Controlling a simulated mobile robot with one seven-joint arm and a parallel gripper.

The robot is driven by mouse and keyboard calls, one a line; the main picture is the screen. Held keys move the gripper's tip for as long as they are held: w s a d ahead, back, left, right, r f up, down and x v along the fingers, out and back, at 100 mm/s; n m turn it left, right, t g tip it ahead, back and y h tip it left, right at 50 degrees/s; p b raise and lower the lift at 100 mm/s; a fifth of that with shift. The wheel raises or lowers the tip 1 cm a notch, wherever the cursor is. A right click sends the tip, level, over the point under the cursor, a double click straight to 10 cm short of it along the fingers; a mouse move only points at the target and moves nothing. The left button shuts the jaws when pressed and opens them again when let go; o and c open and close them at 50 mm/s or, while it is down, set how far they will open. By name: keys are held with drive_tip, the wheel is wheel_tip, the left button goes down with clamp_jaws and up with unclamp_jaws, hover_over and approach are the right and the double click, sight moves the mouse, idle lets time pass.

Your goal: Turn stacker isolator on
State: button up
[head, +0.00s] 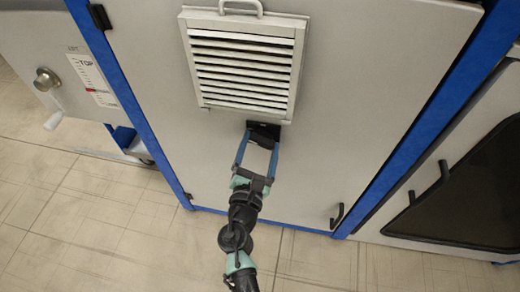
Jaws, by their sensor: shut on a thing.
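A small black fitting (264,128), which looks like the stacker isolator, sits on the pale cabinet panel (165,95) just below a louvred vent. My gripper (262,138) reaches up to it from below, with its two blue fingers on either side. The fingers are shut on the black fitting, with a clear gap between them lower down. The fingertips partly cover the fitting, and I cannot tell which position its switch is in.
The louvred vent (243,67) with a top handle stands out just above my gripper. A black door handle (337,216) is at lower right. Tiled floor (120,220) lies clear below.

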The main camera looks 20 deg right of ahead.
drive_tip(key=m+b, duration=0.5)
drive_tip(key=m, duration=0.2)
drive_tip(key=shift+f, duration=0.2)
drive_tip(key=m+b, duration=0.3)
drive_tip(key=m, duration=0.3)
drive_tip(key=shift+r+b, duration=0.15)
drive_tip(key=shift+b, duration=0.2)
drive_tip(key=o, duration=1.2)
drive_tip(key=shift+c, duration=0.2)
drive_tip(key=v, duration=1.3)
